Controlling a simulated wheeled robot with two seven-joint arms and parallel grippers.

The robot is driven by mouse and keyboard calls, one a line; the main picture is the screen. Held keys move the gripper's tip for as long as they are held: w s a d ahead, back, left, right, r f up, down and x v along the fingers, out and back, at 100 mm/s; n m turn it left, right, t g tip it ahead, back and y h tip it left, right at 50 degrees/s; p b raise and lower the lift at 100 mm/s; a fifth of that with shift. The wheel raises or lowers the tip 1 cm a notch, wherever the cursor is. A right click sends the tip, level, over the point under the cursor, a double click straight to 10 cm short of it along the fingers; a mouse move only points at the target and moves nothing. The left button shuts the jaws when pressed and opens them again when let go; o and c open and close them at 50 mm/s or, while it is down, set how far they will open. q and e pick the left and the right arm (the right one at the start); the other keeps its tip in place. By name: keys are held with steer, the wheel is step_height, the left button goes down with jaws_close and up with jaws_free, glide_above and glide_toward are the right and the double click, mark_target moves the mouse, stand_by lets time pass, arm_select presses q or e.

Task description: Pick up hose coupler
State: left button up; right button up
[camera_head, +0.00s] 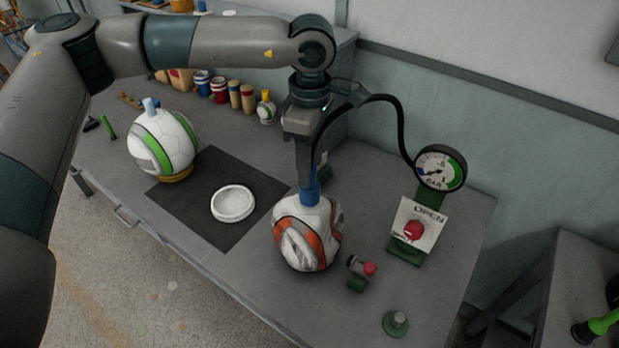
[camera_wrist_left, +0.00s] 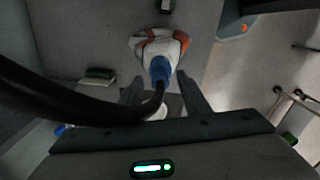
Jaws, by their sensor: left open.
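The blue hose coupler (camera_head: 309,194) sits on top of a white and orange, dented-looking ball (camera_head: 306,238) on the workbench. A black hose (camera_head: 384,98) arches from the pressure gauge (camera_head: 440,168) down to the coupler. My left gripper (camera_head: 307,178) points down directly above the ball, at the coupler. In the left wrist view, the open fingers (camera_wrist_left: 160,92) lie on either side of the coupler (camera_wrist_left: 160,70), with the hose running in from the left. I cannot tell whether the fingers touch it. The coupler's upper part is partly hidden in the head view.
A white and green ball (camera_head: 163,142) with a pale blue top stands at the left on a yellow ring. A white ring dish (camera_head: 233,203) lies on a dark mat (camera_head: 190,208). An OPEN sign with a red knob (camera_head: 414,231) and a small red-knobbed valve (camera_head: 369,268) stand right.

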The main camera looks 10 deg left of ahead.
mark_target(310, 197)
arm_select(q)
steer(key=shift+f+p, duration=0.4)
steer(key=shift+f, duration=0.9)
arm_select(e)
steer(key=shift+r, duration=0.75)
arm_select(q)
steer(key=shift+c, duration=0.3)
jaws_close()
steer(key=shift+r, duration=0.15)
arm_select(e)
steer(key=shift+f, duration=0.1)
